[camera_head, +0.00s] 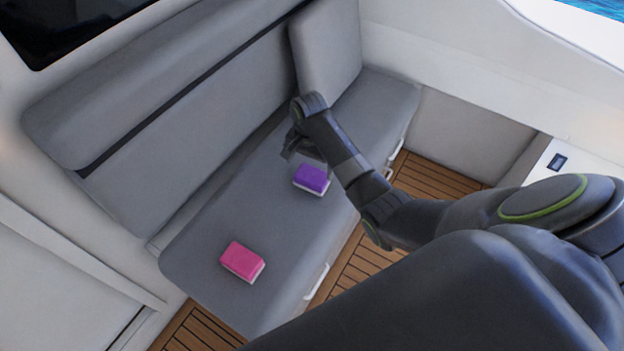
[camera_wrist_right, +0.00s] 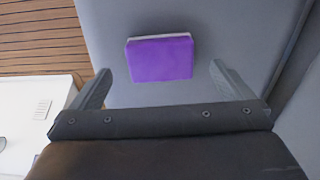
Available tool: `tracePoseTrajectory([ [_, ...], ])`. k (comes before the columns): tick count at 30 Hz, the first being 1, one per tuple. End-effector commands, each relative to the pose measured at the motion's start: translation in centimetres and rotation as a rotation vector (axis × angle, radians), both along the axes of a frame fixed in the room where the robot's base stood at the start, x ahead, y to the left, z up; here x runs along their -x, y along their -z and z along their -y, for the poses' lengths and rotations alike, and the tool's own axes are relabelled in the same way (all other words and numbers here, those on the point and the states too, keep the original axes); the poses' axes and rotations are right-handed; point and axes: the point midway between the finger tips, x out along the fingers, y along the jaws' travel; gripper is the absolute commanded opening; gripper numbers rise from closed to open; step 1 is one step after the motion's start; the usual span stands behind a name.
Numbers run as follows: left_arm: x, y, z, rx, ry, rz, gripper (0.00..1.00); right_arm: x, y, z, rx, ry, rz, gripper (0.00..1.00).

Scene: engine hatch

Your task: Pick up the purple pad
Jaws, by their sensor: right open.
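The purple pad (camera_head: 312,179) lies on the grey seat cushion, purple side up with a white layer beneath. It also shows in the right wrist view (camera_wrist_right: 160,59), ahead of the fingertips and roughly between their lines. My right gripper (camera_head: 300,152) is just above and behind the pad in the head view. In the right wrist view its two fingers (camera_wrist_right: 161,80) are spread apart with nothing between them. The fingers partly blend into the dark wrist in the head view. My left gripper is not in view.
A pink pad (camera_head: 242,261) lies nearer on the same seat cushion (camera_head: 210,225). The grey backrest (camera_head: 190,130) rises behind the seat. A wooden slatted floor (camera_head: 440,172) lies beyond the seat's front edge, with white handles (camera_head: 317,281) on that edge.

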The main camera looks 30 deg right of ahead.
Motion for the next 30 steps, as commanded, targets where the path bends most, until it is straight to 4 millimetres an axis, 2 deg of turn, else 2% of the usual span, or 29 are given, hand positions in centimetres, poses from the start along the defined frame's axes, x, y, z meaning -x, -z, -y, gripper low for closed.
tracePoseTrajectory([
  [3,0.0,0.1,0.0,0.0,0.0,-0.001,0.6,0.0,1.7,0.0,-0.001,0.0,-0.003,1.0],
  [11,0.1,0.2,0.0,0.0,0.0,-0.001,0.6,0.0,3.4,0.2,0.0,-0.001,-0.002,1.0],
  [21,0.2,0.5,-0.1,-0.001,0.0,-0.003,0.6,-0.3,7.4,0.5,0.0,-0.001,-0.001,1.0],
  [30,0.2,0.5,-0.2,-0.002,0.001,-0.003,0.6,-0.3,7.6,0.5,0.0,-0.001,0.001,0.99],
])
